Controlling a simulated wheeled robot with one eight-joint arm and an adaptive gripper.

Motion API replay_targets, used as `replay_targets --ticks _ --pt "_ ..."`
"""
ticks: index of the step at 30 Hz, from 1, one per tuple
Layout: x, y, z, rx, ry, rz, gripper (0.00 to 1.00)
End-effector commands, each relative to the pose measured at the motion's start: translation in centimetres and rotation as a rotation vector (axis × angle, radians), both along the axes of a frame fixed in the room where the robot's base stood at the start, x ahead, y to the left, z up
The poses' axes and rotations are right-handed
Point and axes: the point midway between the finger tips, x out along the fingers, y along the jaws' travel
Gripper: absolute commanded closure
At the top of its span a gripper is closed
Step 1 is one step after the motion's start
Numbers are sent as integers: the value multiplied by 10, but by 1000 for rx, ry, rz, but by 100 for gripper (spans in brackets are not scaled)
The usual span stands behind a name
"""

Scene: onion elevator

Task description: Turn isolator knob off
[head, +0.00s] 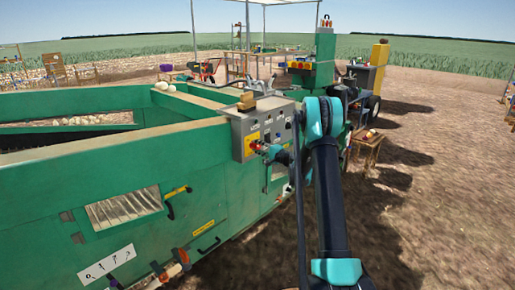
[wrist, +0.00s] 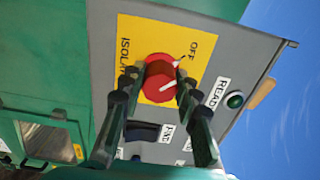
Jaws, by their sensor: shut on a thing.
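The red isolator knob (wrist: 160,80) sits on a yellow plate (wrist: 137,38) lettered "ISOL..." and "OFF" in the wrist view. My gripper (wrist: 160,82) has one finger on each side of the knob and is shut on it. A white mark on the knob's rim lies near the "OFF" lettering, and a pale bar crosses its lower face. In the head view the knob (head: 255,145) shows small and red on the grey control panel (head: 276,112), with my gripper (head: 262,149) at it. The fingers hide the knob's sides and part of the lettering.
The panel is fixed to the end of a large green machine (head: 110,165). A small wooden table (head: 367,148) stands to the right on open soil.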

Motion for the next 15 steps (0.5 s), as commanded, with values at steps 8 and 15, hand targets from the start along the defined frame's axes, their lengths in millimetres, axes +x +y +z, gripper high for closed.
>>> replay_targets --ticks 8,15 --pt "-1 0 -1 -27 -21 2 98" --pt "-1 0 -1 -27 -22 2 98"
